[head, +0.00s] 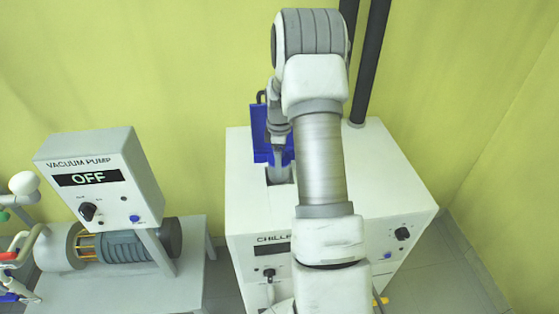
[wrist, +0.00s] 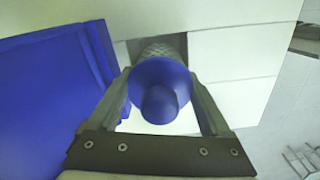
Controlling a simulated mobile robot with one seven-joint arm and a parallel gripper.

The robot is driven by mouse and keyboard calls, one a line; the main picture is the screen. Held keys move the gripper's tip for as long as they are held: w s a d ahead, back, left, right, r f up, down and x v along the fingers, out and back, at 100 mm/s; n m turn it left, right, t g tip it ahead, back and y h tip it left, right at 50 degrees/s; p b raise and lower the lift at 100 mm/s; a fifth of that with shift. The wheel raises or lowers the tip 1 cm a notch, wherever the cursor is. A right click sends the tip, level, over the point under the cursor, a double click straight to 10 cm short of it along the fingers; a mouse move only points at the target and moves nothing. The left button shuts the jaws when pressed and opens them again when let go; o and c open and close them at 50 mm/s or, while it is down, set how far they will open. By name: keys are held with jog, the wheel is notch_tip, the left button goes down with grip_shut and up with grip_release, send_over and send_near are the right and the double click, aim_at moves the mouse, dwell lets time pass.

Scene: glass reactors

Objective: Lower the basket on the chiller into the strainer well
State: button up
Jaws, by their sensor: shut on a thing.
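The chiller (head: 395,175) is a white box in the middle of the head view. A dark square opening, the strainer well (wrist: 122,52), is in its top. The basket (wrist: 160,47) is a grey mesh cylinder with a blue knobbed cap (wrist: 158,95). My gripper (wrist: 158,82) is shut on the cap, one finger on each side. The basket is over the well or partly in it; its lower end is hidden, so I cannot tell how deep. In the head view the grey basket (head: 278,172) shows under my gripper (head: 280,154).
A blue raised lid (head: 260,130) stands beside the well, close to my gripper; it fills the left of the wrist view (wrist: 45,105). Two dark pipes (head: 369,65) rise behind the chiller. A vacuum pump (head: 90,175) reading OFF stands to the left.

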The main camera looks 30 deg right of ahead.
jog(key=shift+f, duration=0.2)
dwell(0.3)
jog(key=shift+f+b, duration=1.25)
jog(key=shift+f, duration=0.35)
